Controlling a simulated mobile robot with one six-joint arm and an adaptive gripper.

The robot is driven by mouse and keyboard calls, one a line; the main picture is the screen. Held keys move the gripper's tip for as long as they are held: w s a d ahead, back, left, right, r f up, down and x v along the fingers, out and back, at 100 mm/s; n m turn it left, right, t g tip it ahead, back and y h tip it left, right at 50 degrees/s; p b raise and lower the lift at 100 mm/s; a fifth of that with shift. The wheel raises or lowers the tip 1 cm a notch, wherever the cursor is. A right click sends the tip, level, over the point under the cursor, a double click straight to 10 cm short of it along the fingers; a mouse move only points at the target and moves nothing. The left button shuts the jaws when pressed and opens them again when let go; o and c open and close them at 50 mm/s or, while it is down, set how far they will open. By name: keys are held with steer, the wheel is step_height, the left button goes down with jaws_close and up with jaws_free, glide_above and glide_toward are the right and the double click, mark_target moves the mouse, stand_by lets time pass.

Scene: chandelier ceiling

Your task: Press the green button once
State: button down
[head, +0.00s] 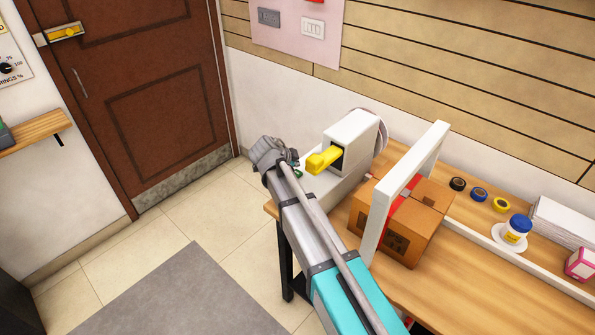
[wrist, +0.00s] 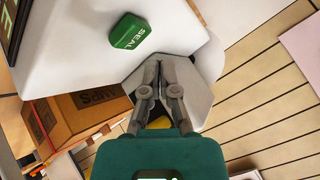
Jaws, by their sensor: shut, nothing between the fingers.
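The green button (wrist: 129,31) is marked SEAL and sits on the white face of a machine in the wrist view. My gripper (wrist: 160,64) is shut and empty, with its fingertips below and to the right of the button in that picture. The tips look apart from the button; whether they touch the white housing I cannot tell. In the head view the white machine (head: 349,135) stands at the table's left end with a yellow lever (head: 322,160). My arm hides most of the gripper and the button's side there.
Tape rolls (head: 480,194) and a blue-lidded jar (head: 517,228) lie farther right. The floor (head: 212,213) left of the table is clear. A brown door (head: 165,100) is at the back.

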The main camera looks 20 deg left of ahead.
steer(key=shift+r+p, duration=1.65)
steer(key=shift+r, duration=0.3)
